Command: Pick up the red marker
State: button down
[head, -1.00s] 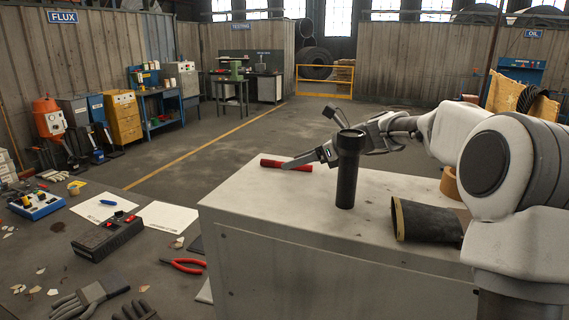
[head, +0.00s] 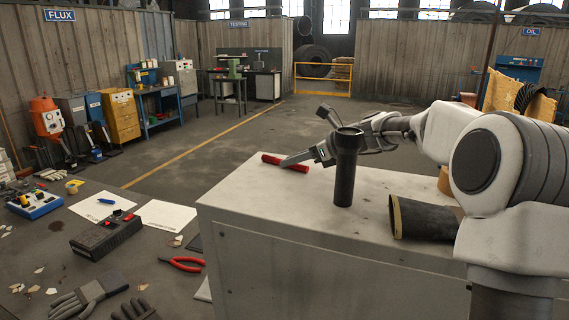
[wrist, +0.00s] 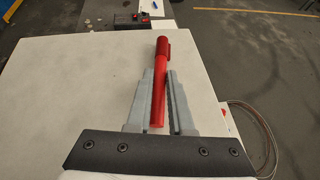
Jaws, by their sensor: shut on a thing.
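The red marker (head: 270,159) is at the far left end of the pale box top (head: 245,198). In the wrist view, the red marker (wrist: 163,52) runs lengthwise between the two grey fingers, with its capped end sticking out beyond the tips. My gripper (wrist: 160,78) is shut on it. In the head view, my gripper (head: 287,163) reaches in from the right, behind a black cylinder. I cannot tell whether the marker touches the box top or is just above it.
The upright black cylinder (head: 345,180) stands close in front of my gripper. A dark hollow tube (head: 425,219) lies to its right. Red-handled pliers (head: 181,264) and a black control box (head: 106,236) lie left of the box. The box top's front left is bare.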

jog(key=shift+r, duration=0.15)
notch_tip(320, 180, up, 4)
jog(key=shift+w+r, duration=0.1)
jog(key=shift+w, duration=0.05)
jog(key=w+a+r+p, duration=0.1)
jog(key=w+r+p, duration=0.5)
jog(key=w, duration=0.5)
jog(key=shift+a+r, duration=0.25)
jog(key=shift+a, duration=0.05)
